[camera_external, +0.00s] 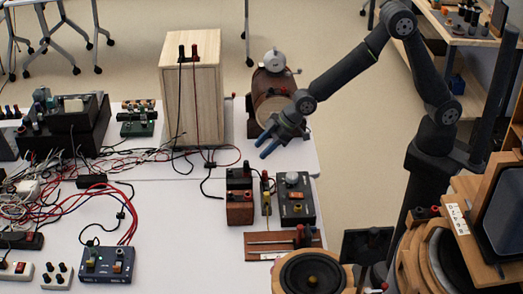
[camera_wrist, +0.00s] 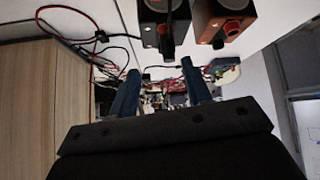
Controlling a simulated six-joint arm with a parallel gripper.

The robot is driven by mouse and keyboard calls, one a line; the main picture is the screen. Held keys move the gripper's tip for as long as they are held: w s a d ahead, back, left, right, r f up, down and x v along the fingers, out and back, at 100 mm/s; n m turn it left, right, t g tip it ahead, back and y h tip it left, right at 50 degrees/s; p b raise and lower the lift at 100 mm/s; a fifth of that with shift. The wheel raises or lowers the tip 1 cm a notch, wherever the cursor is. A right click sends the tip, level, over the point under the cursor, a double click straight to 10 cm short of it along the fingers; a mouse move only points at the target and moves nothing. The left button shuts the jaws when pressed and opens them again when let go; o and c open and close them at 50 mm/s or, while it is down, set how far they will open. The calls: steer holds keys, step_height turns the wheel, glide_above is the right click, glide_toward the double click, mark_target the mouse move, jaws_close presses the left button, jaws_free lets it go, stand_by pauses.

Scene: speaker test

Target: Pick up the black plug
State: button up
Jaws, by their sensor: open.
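My gripper (camera_external: 265,148) hangs in the air at the right of the tall wooden box, its two blue fingers apart and empty. In the wrist view the fingers (camera_wrist: 160,84) are spread, with nothing held between them. A small black plug-like piece (camera_wrist: 168,47) on a dark cable shows beyond the fingertips, near the top middle and apart from them. In the external view, dark plugs (camera_external: 182,52) with leads stand on top of the wooden box. I cannot tell which of these is the black plug of the task.
The tall wooden box (camera_external: 190,105) stands left of my gripper; its side (camera_wrist: 30,100) fills the wrist view's left. A round brown device (camera_external: 273,90) stands behind the gripper. Small control boxes (camera_external: 240,205) sit in front of it. Tangled cables (camera_external: 60,175) cover the table's left.

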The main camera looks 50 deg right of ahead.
step_height(320, 180, up, 10)
steer(key=n+g+h, duration=0.1)
steer(key=g+h, duration=0.1)
steer(key=g, duration=0.1)
glide_toward(247, 161)
steer(key=shift+n, duration=0.3)
steer(key=x, duration=0.5)
steer(key=shift+w+a+f, duration=0.1)
steer(key=shift+a+f, duration=0.05)
steer(key=shift+a, duration=0.4)
steer(key=x, duration=0.5)
steer(key=shift+d+f, duration=0.2)
steer(key=shift+d, duration=0.15)
jaws_close()
